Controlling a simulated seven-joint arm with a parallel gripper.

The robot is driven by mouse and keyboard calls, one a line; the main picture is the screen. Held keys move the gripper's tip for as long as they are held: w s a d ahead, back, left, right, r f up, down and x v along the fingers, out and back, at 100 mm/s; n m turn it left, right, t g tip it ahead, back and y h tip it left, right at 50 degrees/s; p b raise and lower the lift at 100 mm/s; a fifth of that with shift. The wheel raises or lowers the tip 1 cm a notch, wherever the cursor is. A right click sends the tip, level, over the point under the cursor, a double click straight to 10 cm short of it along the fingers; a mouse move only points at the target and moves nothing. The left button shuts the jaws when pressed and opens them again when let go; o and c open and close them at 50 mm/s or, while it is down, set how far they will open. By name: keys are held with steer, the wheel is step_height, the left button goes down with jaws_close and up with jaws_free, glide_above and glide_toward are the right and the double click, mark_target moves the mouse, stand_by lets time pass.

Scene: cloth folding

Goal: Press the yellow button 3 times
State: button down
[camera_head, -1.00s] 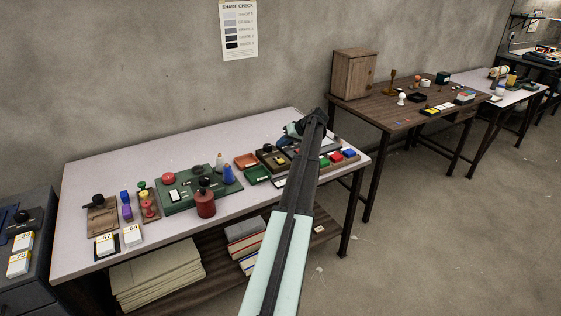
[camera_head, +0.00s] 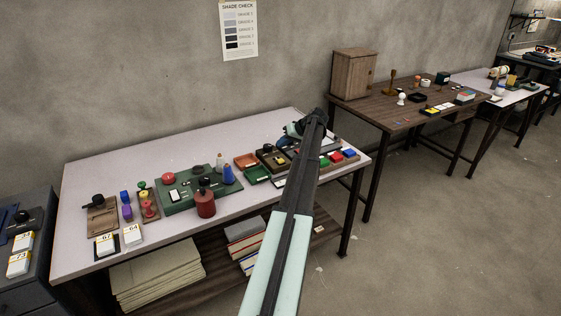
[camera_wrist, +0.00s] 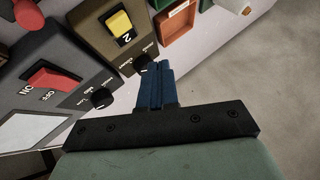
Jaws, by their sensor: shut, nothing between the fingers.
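The yellow button (camera_wrist: 119,22) sits on an olive-brown box at the top of the wrist view. The fingertips are beside a small black knob and apart from the yellow button in the picture. Height above the box is hard to tell.
A grey box with a red ON/OFF switch (camera_wrist: 54,79) lies left of the button box. An orange tray (camera_wrist: 178,20) and a green tray (camera_wrist: 236,5) are to its right. The near table (camera_head: 110,180) holds a red canister (camera_head: 205,203) and several stamps further left.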

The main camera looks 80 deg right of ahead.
mark_target(283, 160)
step_height(283, 160, up, 4)
steer(key=shift+f, duration=0.1)
stand_by(0.4)
steer(key=shift+f, duration=0.1)
steer(key=shift+f, duration=4.3)
steer(key=shift+f, duration=0.15)
steer(key=shift+f, duration=0.3)
